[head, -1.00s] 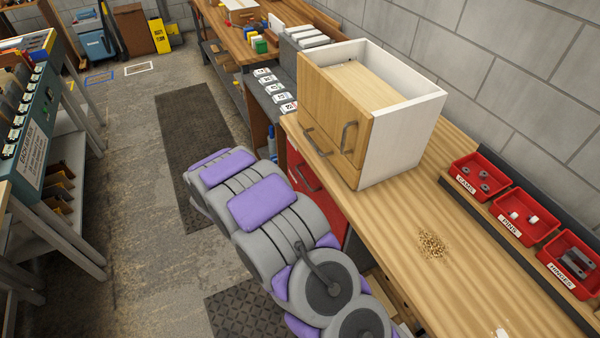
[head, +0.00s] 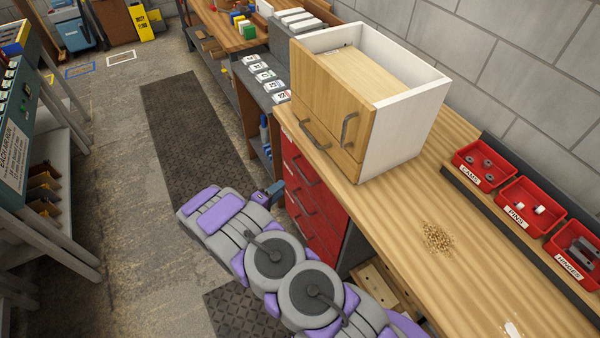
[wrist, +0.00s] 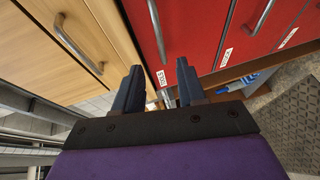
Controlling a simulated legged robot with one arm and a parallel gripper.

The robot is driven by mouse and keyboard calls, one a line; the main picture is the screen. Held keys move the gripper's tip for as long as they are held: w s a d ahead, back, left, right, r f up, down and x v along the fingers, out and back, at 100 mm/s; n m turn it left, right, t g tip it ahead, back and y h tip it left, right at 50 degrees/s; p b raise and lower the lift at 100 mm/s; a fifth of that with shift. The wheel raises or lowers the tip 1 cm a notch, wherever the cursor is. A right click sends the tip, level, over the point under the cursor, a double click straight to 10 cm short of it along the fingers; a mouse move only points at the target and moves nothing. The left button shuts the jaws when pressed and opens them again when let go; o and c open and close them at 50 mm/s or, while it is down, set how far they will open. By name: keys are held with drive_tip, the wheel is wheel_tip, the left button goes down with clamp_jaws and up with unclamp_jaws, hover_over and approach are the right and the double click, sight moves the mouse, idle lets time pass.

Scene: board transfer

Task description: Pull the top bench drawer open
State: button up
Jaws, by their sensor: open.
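The red bench drawers (head: 318,214) are under the wooden bench top and look shut. The top drawer (head: 297,163) has a grey bar handle (head: 304,173). In the wrist view, the red front nearest the wood looks like the top drawer, with its bar handle (wrist: 156,28) beyond the fingers and a small white label near the fingertips. My gripper (head: 273,190) is beside the drawers' far end, partly hidden by my arm in the head view.
Red bins (head: 520,205) line the back. A dark mat (head: 190,130) lies on the open floor at left. A grey rack (head: 45,195) stands further left.

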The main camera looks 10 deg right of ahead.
sight(300, 171)
drive_tip(key=b+x, duration=0.2)
drive_tip(key=x, duration=1.1)
drive_tip(key=shift+w+b, duration=0.15)
drive_tip(key=shift+b, duration=0.15)
drive_tip(key=shift+c, duration=0.3)
clamp_jaws()
drive_tip(key=shift+f, duration=0.1)
